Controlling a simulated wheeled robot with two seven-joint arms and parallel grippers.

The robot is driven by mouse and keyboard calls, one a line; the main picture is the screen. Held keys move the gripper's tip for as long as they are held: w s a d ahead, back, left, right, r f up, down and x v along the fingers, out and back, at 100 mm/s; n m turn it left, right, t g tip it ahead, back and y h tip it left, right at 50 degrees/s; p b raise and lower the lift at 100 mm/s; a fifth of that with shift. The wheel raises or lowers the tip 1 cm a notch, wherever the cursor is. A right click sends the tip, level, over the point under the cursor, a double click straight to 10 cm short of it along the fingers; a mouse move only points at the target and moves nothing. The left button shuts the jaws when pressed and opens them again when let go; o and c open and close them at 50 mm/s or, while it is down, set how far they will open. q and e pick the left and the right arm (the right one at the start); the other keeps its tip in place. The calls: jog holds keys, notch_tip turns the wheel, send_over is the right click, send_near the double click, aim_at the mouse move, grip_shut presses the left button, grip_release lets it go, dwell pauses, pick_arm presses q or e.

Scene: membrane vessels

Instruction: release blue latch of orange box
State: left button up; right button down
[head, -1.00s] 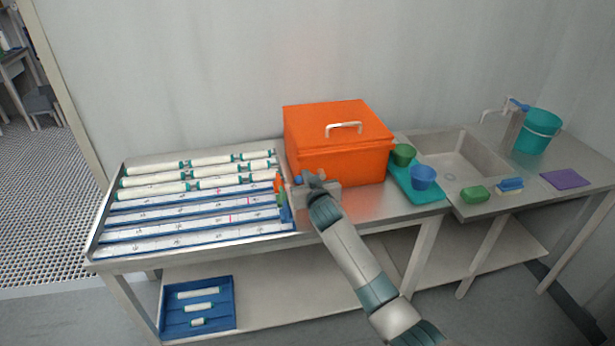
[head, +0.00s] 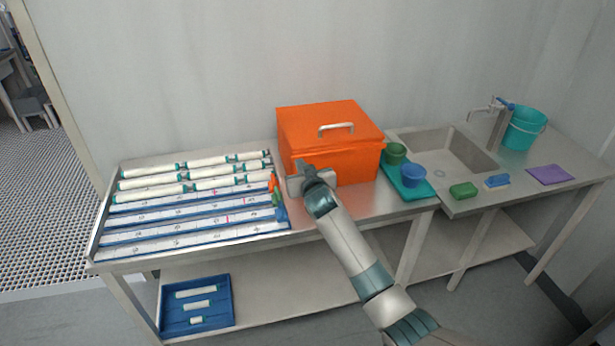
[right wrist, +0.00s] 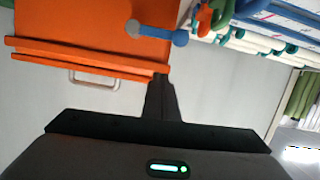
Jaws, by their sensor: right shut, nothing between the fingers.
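The orange box (head: 345,162) stands on the steel table with its lid down and a pale handle (head: 337,128) on top. Its blue latch (right wrist: 157,33) shows in the right wrist view as a bar with round ends, lying across the front of the box (right wrist: 85,32); the arm hides it in the head view. My right gripper (head: 294,178) is at the box's front left side. In the right wrist view its shut, empty fingers (right wrist: 161,80) point at the box near the lid rim, apart from the latch in the picture. My left gripper is not in view.
A tray rack (head: 190,245) with white membrane tubes lies left of the box, with colored clips (head: 276,190) at its near right edge. A teal tray (head: 428,194) with green and blue cups stands to the right, then a sink (head: 445,150).

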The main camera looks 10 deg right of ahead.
jog(key=b+v, duration=0.2)
jog(key=v, duration=0.7)
jog(key=shift+d+f, duration=0.2)
jog(key=shift+f, duration=0.15)
jog(key=shift+s, duration=0.1)
